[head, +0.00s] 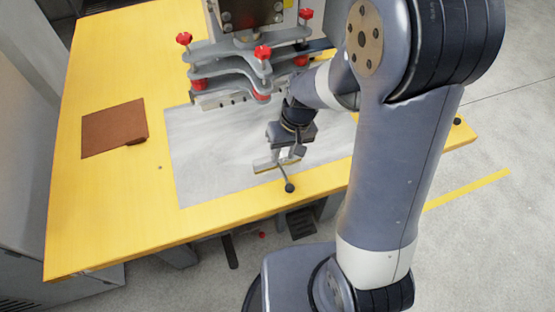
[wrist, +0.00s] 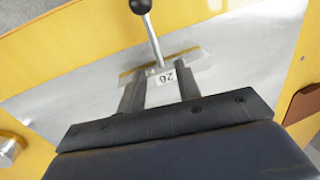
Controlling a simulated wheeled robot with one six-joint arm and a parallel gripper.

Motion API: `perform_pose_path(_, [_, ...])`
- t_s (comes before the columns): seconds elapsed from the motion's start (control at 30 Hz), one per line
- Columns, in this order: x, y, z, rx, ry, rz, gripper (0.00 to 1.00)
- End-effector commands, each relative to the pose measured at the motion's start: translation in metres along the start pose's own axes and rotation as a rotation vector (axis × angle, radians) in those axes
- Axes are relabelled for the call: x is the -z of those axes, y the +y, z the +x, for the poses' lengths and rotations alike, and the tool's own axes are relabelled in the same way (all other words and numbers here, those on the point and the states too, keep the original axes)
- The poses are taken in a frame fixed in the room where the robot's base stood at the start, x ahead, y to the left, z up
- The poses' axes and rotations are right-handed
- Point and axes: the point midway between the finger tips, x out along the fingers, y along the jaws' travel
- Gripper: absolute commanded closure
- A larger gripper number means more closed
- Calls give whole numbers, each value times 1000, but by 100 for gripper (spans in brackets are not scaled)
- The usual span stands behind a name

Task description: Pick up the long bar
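A long metal bar (head: 262,165) with a brass-coloured edge lies low over the grey sheet on the yellow table in the head view. In the wrist view the bar (wrist: 196,62) runs across beyond my fingertips. A light block with a label reading 26 (wrist: 163,79) stands on its middle, and a rod with a black ball knob (wrist: 141,6) sticks out from it. My gripper (head: 287,150) is down at the bar. In the wrist view my gripper (wrist: 158,82) has one dark finger on each side of the labelled block. I cannot tell whether the fingers press on it.
A grey press head with red knobs (head: 250,60) hangs over the table just behind my gripper. A brown folded piece (head: 113,128) lies at the left of the yellow table (head: 110,220). The grey sheet (head: 205,165) is clear left of the bar.

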Motion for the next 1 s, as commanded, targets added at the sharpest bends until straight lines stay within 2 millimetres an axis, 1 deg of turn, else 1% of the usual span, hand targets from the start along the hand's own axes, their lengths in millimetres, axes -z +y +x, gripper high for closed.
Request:
perform_pose_path(0.2, [-1,1,31,1,-6,0,68])
perform_pose_path(0.3, [0,1,42,0,-4,0,68])
perform_pose_path(0.43, [0,1,47,0,-2,0,68])
perform_pose_path(0.63, [0,1,47,0,-1,0,68])
perform_pose_path(1.0, [0,1,47,0,-1,0,98])
